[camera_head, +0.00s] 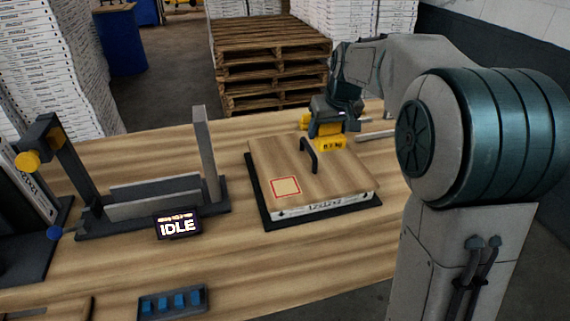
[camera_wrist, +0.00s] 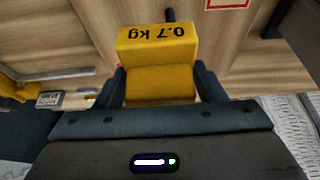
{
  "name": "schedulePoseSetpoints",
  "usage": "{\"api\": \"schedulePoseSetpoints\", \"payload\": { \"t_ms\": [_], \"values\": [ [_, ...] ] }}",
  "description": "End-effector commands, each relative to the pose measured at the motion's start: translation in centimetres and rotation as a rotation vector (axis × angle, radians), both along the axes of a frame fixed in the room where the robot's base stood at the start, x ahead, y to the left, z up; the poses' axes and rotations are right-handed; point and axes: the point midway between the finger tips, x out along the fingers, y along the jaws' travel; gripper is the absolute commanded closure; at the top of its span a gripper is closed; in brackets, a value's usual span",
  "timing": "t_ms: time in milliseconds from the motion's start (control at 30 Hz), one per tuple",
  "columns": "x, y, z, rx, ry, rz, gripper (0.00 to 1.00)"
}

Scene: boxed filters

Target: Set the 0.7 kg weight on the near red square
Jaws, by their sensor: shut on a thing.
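The yellow 0.7 kg weight (camera_head: 332,144) is between the fingers of my gripper (camera_head: 328,130), over the far right part of the wooden board (camera_head: 345,178). In the wrist view the weight (camera_wrist: 158,50) fills the space between the two dark fingers, its label upside down. I cannot tell whether it touches the board. The near red square (camera_head: 286,187) is an empty red outline on the board's near left part; its edge shows at the top of the wrist view (camera_wrist: 228,5). Bits of another red outline show beside the weight, mostly hidden by it.
A dark handle (camera_head: 309,154) stands up between the weight and the near red square. The board lies on a white boxed filter (camera_head: 320,206) in a dark tray (camera_head: 262,205). A dark fixture with an IDLE display (camera_head: 178,226) stands left. Another yellow thing (camera_head: 304,122) is behind.

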Motion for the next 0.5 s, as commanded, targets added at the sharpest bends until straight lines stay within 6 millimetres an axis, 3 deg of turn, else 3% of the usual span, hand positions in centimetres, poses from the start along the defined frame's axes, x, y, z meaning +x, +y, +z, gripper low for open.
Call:
{"api": "schedulePoseSetpoints", "payload": {
  "t_ms": [167, 500],
  "values": [
    [-0.7, 1.2, -0.4, -0.001, -0.003, 0.012, 0.84],
    [-3.1, 7.5, -4.5, -0.002, -0.002, 0.011, 0.84]
  ]
}}
